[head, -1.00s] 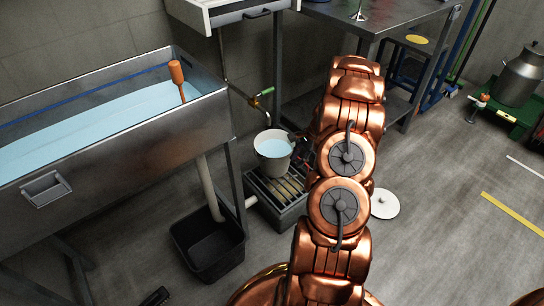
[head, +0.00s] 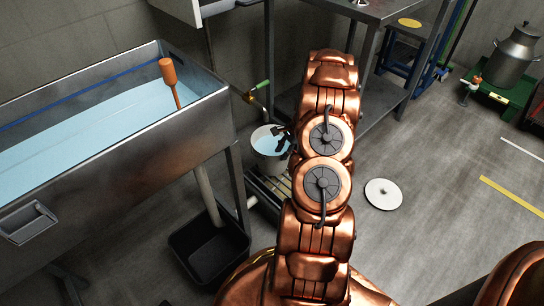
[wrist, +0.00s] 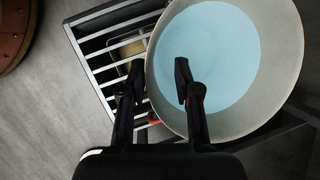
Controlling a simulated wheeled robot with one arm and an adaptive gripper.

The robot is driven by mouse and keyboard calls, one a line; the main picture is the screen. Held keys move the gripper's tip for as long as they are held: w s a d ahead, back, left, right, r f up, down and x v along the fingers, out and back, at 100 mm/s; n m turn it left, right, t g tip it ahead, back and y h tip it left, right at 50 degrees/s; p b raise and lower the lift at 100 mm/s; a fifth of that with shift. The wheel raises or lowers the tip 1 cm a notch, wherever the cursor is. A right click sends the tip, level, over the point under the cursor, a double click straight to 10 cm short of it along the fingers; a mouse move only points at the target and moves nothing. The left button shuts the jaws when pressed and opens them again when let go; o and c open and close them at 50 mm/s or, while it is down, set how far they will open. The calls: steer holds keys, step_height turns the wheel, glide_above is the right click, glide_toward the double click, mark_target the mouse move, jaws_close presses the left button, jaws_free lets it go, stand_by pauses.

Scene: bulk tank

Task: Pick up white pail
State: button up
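The white pail (head: 268,163) holds pale blue liquid and stands upright on a slatted grate stand (head: 268,193) below a tap. In the wrist view the pail (wrist: 280,62) fills the upper right, seen from above. My gripper (wrist: 160,78) is open and empty. Its left finger shows outside the pail, over the slats, and its right finger shows over the pail's opening, so the rim appears between them. Whether the fingers reach below the rim I cannot tell. In the head view my gripper (head: 280,138) is at the pail's right side, partly hidden by my arm.
A steel tank (head: 150,140) of blue liquid with an orange-handled tool (head: 170,82) stands at left. A black bin (head: 212,248) is below it. A tap with a green handle (head: 262,85) is behind the pail. A white disc (head: 383,194) lies on open floor at right.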

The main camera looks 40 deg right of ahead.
mark_target(273, 167)
steer(key=b+x, duration=0.1)
steer(key=x, duration=0.3)
steer(key=shift+s+a+f+b, duration=0.1)
steer(key=shift+s+f+b, duration=0.1)
steer(key=shift+b, duration=0.1)
steer(key=shift+c, duration=0.4)
steer(key=shift+w, duration=0.1)
jaws_close()
steer(key=shift+r, duration=0.1)
